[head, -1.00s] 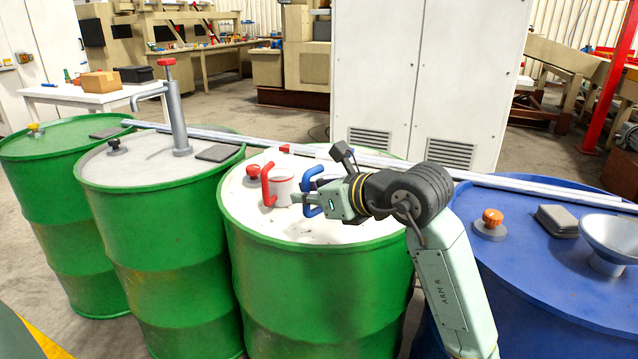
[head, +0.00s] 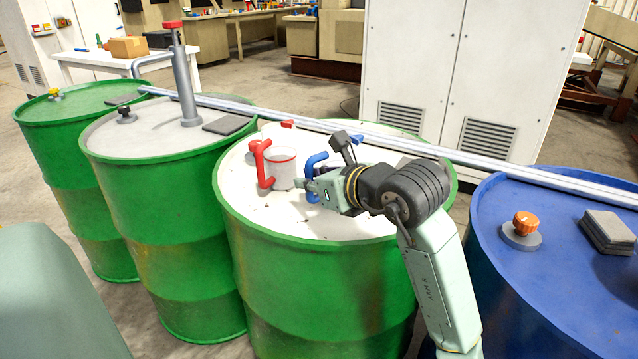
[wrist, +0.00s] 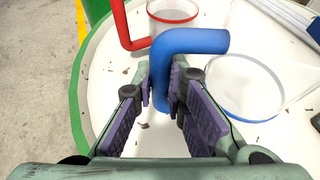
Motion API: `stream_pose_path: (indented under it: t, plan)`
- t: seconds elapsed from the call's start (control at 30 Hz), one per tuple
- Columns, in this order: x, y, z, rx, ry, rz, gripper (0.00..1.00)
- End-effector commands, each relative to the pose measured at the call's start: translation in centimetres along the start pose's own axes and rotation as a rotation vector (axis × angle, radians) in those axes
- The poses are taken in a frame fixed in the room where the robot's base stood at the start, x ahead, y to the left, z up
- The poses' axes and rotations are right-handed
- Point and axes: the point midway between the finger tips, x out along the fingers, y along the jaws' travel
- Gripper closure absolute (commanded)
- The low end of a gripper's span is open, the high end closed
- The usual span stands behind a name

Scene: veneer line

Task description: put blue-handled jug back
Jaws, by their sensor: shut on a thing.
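The blue-handled jug shows mainly by its blue handle (head: 313,172), over the white top of the third green drum (head: 240,205). My gripper (head: 312,186) is shut on this handle. In the wrist view the blue handle (wrist: 192,42) stands between my fingers (wrist: 163,92), and a pale clear body (wrist: 243,85) with a thin blue line lies to its right. In the head view my gripper and wrist hide much of the jug. I cannot tell whether its base touches the drum top.
A red-handled jug (head: 283,172) stands close left of the blue handle. A pipe (head: 290,124) runs behind it across the drums. A pump (head: 185,85) stands on the grey-topped drum. A blue drum (head: 500,260) with an orange cap (head: 524,222) is at right.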

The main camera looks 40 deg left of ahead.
Motion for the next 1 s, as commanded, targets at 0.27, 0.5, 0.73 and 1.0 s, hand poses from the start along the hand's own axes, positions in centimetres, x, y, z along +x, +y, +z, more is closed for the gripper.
stream_pose_path:
  t: [0.27, 0.5, 0.73, 1.0]
  plan:
    - [0.02, 0.03, -0.06, -0.002, -0.001, -0.001, 1.00]
    - [0.08, 0.02, -0.21, -0.001, 0.000, -0.001, 0.79]
    - [0.08, 0.02, -0.20, -0.001, 0.000, -0.001, 0.68]
    - [-0.02, 0.03, 0.05, -0.001, -0.001, 0.000, 0.68]
